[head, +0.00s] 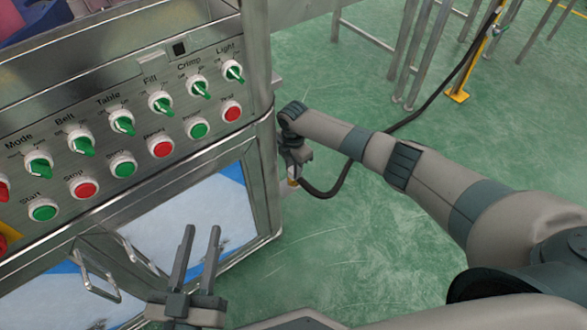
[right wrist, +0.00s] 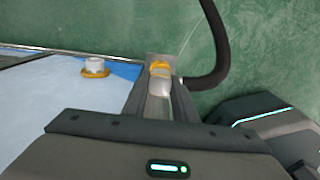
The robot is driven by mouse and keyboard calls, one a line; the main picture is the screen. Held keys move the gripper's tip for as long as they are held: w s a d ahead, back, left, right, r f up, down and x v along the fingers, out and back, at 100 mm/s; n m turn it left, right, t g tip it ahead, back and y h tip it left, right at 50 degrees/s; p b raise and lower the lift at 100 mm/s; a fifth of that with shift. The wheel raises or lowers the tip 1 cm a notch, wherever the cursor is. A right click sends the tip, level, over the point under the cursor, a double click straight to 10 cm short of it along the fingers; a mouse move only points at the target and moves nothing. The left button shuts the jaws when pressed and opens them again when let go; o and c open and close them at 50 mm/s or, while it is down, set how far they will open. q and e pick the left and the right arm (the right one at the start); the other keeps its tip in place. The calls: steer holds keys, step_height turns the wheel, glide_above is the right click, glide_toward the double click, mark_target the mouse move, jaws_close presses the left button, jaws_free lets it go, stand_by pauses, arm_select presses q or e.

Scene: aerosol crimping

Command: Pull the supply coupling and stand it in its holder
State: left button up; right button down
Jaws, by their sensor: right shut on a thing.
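My right gripper (head: 293,170) is beside the right corner of the steel machine cabinet, pointing down. In the right wrist view my right gripper (right wrist: 158,85) is shut on the supply coupling (right wrist: 160,82), a pale piece with a yellow ring. The coupling shows in the head view as a small yellowish part (head: 293,182) low at the gripper. A black hose (head: 328,190) curves away close to it. My left gripper (head: 201,232) is open and empty in front of the cabinet doors. I cannot make out the coupling's holder with certainty.
In the right wrist view a white fitting with a yellow base (right wrist: 95,68) stands on a pale surface. The control panel (head: 130,125) carries switches and buttons. The hose runs to a yellow post (head: 470,68) at the back right. Green floor is free at the right.

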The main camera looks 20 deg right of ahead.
stand_by(0.4)
stand_by(0.5)
steer(key=c, duration=1.4)
jaws_free()
steer(key=shift+f, duration=0.1)
steer(key=shift+o, duration=0.2)
steer(key=shift+r+p, duration=0.45)
steer(key=shift+r, duration=0.4)
step_height(320, 180, up, 16)
steer(key=p, duration=0.3)
steer(key=shift+s+f, duration=0.1)
steer(key=shift+f, duration=0.1)
